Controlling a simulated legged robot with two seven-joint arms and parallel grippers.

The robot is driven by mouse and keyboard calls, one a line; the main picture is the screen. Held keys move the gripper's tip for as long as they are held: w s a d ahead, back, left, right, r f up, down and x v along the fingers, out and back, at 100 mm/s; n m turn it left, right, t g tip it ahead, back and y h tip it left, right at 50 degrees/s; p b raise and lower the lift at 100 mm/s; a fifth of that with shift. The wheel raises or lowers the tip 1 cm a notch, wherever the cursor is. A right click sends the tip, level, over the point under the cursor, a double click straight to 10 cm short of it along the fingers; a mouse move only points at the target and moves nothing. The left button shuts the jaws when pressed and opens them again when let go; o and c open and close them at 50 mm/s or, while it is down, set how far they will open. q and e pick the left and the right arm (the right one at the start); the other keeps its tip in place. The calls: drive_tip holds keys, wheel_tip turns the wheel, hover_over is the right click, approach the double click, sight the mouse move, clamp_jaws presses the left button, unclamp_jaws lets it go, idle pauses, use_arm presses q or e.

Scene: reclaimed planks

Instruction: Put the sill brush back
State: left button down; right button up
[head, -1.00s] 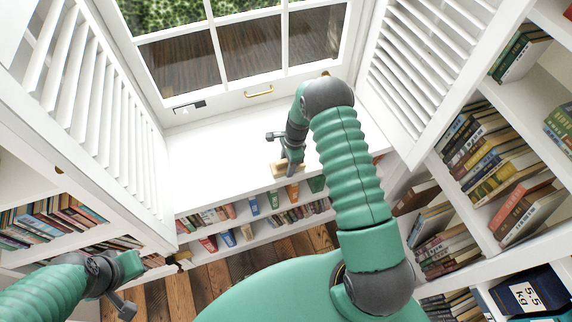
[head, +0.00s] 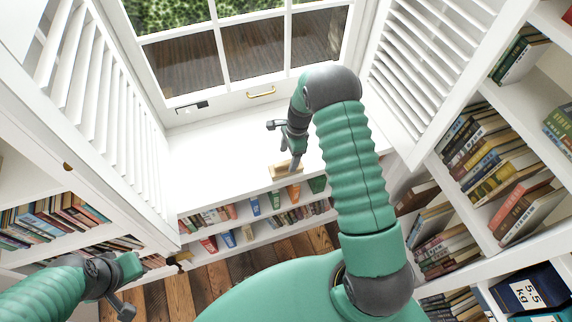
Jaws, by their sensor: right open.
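The sill brush looks like a small light-wood block (head: 279,172) lying on the white window sill (head: 215,152), near its front edge. My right gripper (head: 294,170) points down at it, with its open fingers just at or above the wood. Whether they touch it cannot be told, and the fingers hide part of it. Bristles cannot be made out. My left gripper (head: 124,288) is at the lower left, far from the brush and over the floor; how its jaws stand is unclear.
A window with a brass handle (head: 261,93) and a small dark fitting (head: 191,107) is behind the sill. Slatted shutters stand left (head: 95,115) and right (head: 425,60). Book shelves (head: 250,240) run below the sill and at both sides. The sill's left part is clear.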

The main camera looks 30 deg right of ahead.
drive_tip(key=r, duration=0.4)
drive_tip(key=d+r, duration=0.1)
drive_tip(key=r, duration=0.1)
drive_tip(key=shift+s+d, duration=0.1)
drive_tip(key=shift+s, duration=0.15)
drive_tip(key=s+a+r+n+t+h, duration=0.1)
drive_tip(key=s+a+r+n, duration=0.4)
drive_tip(key=n, duration=0.5)
drive_tip(key=s+a+r+n+t, duration=0.1)
drive_tip(key=s+a+r+n, duration=0.4)
drive_tip(key=s+a+n, duration=0.3)
drive_tip(key=s+n, duration=0.2)
drive_tip(key=shift+s+a+r+n+h, duration=0.2)
drive_tip(key=shift+r+n+h, duration=0.1)
drive_tip(key=shift+r+h, duration=0.1)
drive_tip(key=shift+d, duration=0.2)
